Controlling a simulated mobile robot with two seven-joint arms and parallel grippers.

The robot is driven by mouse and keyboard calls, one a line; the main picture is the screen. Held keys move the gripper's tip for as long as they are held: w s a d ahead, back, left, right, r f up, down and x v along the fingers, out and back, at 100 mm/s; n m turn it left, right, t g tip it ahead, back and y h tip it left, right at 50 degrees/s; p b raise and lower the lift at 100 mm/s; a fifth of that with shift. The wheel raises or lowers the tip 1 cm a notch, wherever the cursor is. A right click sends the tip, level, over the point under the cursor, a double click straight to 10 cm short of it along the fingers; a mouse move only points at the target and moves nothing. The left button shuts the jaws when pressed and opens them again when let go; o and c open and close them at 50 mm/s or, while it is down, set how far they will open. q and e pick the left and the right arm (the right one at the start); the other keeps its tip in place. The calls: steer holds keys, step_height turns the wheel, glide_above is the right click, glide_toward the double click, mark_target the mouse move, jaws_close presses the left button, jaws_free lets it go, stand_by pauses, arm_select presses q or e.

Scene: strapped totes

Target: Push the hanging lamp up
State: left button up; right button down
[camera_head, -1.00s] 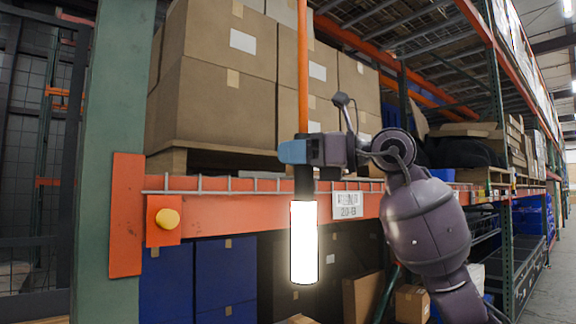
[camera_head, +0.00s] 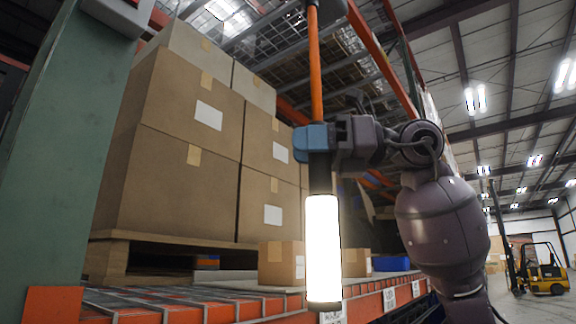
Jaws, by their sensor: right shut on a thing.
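The hanging lamp is a bright white glowing tube (camera_head: 322,250) with a dark collar (camera_head: 320,175) above it, on an orange cord or rod (camera_head: 314,70) that runs up to a grey fitting near the top edge. My right gripper (camera_head: 312,138), with blue fingers, is shut around the lamp's upper part, between the orange length and the dark collar. The lamp hangs nearly upright. Its far side is hidden by the fingers. My left gripper is not in view.
Stacked cardboard boxes (camera_head: 185,100) stand on a wooden pallet (camera_head: 150,239) behind the lamp. An orange rack beam (camera_head: 200,308) runs below. A green post (camera_head: 50,150) is at left. A yellow forklift (camera_head: 543,268) is far right, by an open aisle.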

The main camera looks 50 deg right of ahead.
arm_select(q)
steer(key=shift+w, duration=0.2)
arm_select(e)
steer(key=shift+s+d+r, duration=0.1)
steer(key=shift+d+r, duration=0.05)
steer(key=shift+r, duration=0.2)
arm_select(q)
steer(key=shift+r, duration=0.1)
arm_select(e)
steer(key=shift+r, duration=0.1)
steer(key=c, duration=1.2)
jaws_free()
steer(key=o, duration=0.5)
steer(key=shift+c, duration=0.2)
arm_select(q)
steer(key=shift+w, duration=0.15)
